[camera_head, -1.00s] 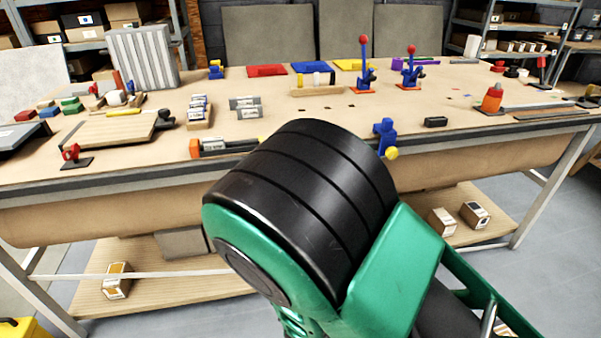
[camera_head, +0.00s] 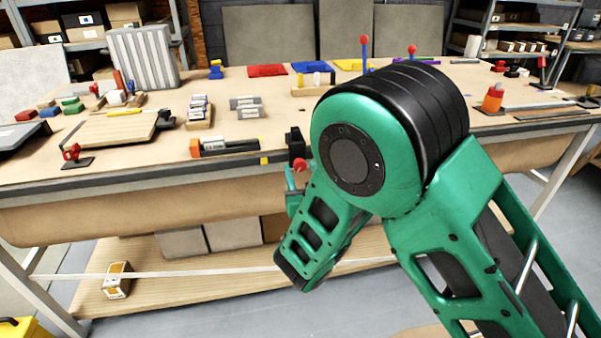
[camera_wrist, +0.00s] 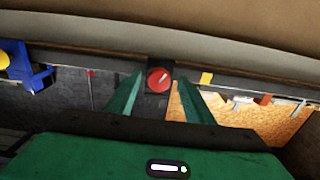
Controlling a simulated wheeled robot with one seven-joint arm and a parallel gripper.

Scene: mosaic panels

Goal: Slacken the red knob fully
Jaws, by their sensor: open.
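The red knob (camera_head: 300,165) sits on the front of a small black block (camera_head: 295,142) at the table's front edge. In the wrist view the knob (camera_wrist: 159,79) is a round red face with a pale line slanting across it. My gripper (camera_wrist: 160,84) is open, its two green fingers on either side of the knob in the picture. I cannot tell whether they touch it. In the head view my wrist hangs just in front of the table edge, and one green finger (camera_head: 290,180) shows beside the knob.
A blue clamp (camera_wrist: 32,70) with a yellow knob (camera_wrist: 4,60) is at the left of the wrist view. Red-topped levers (camera_head: 364,42) stand farther back. An orange-ended black tool (camera_head: 225,147) lies left of the block. The table's front edge (camera_head: 150,180) runs across.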

